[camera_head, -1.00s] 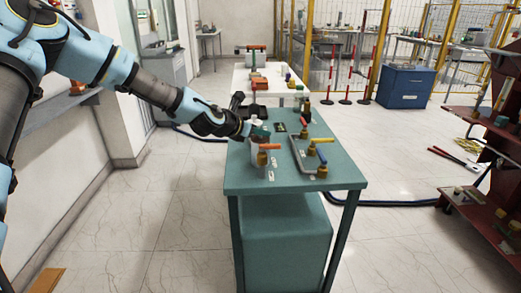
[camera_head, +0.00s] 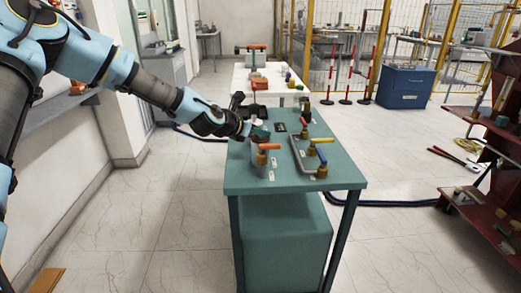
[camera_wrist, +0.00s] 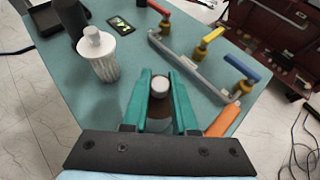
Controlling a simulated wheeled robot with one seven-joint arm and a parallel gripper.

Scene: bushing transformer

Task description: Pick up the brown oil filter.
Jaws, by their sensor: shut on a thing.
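The brown oil filter (camera_wrist: 159,108), a dark brown cylinder with a pale round cap, stands between the green fingers of my gripper (camera_wrist: 161,78) in the wrist view. The fingers are shut on it, one on each side. Its lower part is hidden by the fingers and the dark gripper bar. In the head view my gripper (camera_head: 260,134) is low over the near left part of the green table (camera_head: 235,178). I cannot make out the brown filter there. Whether its base touches the table is unclear.
A white ribbed filter (camera_wrist: 99,58) stands left of my gripper in the wrist view. A grey pipe (camera_wrist: 188,66) with red, yellow and blue valve handles lies to the right. An orange handle (camera_wrist: 222,120) is close to the right finger. A black tray (camera_wrist: 50,18) is at the far left.

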